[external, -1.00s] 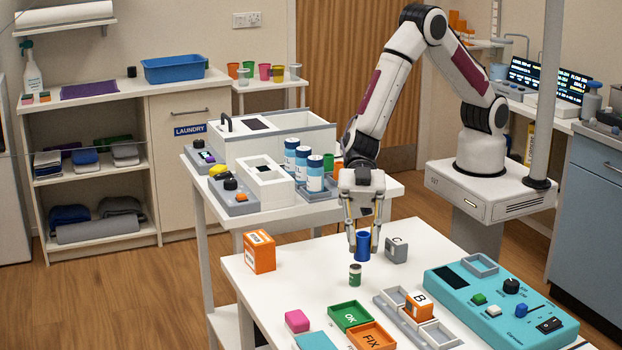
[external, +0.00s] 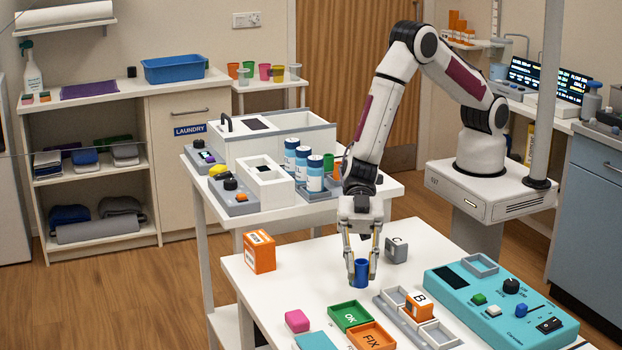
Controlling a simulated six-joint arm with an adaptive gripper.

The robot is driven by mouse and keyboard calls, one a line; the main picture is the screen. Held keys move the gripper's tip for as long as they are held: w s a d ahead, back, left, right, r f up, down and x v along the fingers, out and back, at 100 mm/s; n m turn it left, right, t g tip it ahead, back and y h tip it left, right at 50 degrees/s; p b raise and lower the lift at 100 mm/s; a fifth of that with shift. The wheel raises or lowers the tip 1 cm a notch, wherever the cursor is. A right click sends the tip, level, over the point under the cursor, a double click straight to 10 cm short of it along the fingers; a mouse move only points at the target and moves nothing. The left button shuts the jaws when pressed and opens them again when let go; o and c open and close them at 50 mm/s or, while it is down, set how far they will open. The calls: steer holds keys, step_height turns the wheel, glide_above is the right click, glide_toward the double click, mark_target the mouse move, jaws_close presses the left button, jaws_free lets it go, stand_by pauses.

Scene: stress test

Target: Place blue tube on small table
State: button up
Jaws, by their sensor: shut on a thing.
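The blue tube (external: 361,273) is upright between the fingers of my gripper (external: 361,278), which is shut on it. The gripper points down over the white front table (external: 300,270), just behind the green OK tray. I cannot tell whether the tube's lower end touches the tabletop or hangs just above it. A small white table (external: 268,87) stands against the back wall with several coloured cups on it, far from my gripper. The pictures do not show which table is meant by the small one.
Near the tube are a grey C cube (external: 396,250), the green OK tray (external: 350,315), an orange FIX tray (external: 371,337) and an orange B cube (external: 419,306) on a grey rack. A teal console (external: 500,305) is at right, an orange box (external: 259,252) at left.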

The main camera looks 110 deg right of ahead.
mark_target(361, 281)
stand_by(0.3)
steer(key=shift+f, duration=1.85)
steer(key=shift+f, duration=0.2)
steer(key=o, duration=0.9)
steer(key=shift+r, duration=0.2)
steer(key=v, duration=1.2)
steer(key=shift+f, duration=0.1)
steer(key=shift+d, duration=0.1)
